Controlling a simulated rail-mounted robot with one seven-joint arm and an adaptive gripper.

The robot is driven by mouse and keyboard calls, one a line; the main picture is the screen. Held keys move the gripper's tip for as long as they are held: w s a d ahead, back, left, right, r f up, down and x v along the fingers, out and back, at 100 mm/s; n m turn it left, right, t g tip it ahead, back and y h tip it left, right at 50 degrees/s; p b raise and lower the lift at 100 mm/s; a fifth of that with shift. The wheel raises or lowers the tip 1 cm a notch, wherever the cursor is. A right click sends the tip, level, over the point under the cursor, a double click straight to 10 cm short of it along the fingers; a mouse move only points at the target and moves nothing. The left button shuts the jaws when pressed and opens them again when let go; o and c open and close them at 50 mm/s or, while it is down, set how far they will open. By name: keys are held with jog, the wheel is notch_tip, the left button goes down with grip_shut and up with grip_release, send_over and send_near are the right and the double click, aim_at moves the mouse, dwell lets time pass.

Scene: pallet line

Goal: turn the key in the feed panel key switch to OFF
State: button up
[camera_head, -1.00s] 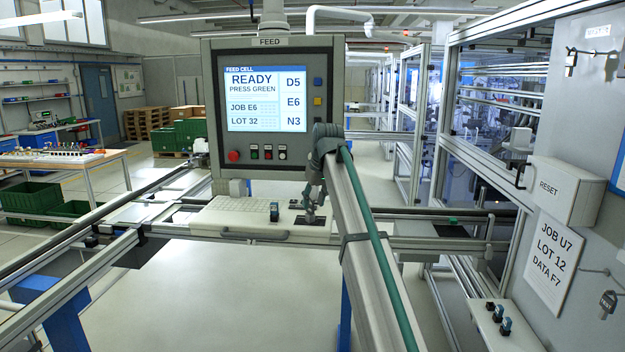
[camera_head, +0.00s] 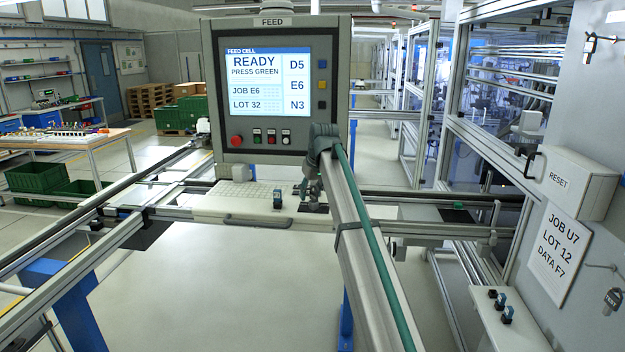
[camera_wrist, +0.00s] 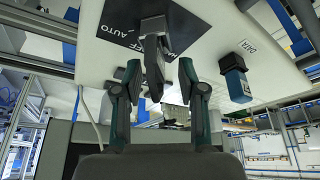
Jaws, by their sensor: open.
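The feed panel key switch is on a dark plate (camera_wrist: 185,22) on the light shelf; its lettering is partly covered, with AUTO readable. A dark key (camera_wrist: 153,65) stands out from the switch. I cannot tell which position it points to. My gripper (camera_wrist: 160,74) is open, with one finger on each side of the key and visible gaps between. In the head view my gripper (camera_head: 310,192) is just above the dark plate (camera_head: 314,208), and the key is hard to make out there.
A blue-topped switch (camera_head: 277,198) stands left of the plate; in the wrist view it (camera_wrist: 236,78) sits beside a DATA label. The feed panel (camera_head: 268,85) rises behind, its screen reading READY. A shelf handle (camera_head: 258,221) is in front. A RESET box (camera_head: 575,182) is at right.

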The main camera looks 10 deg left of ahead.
jog(key=shift+w+a+f, duration=0.15)
jog(key=shift+w+f, duration=0.05)
jog(key=shift+f, duration=0.4)
jog(key=shift+c, duration=0.2)
grip_shut()
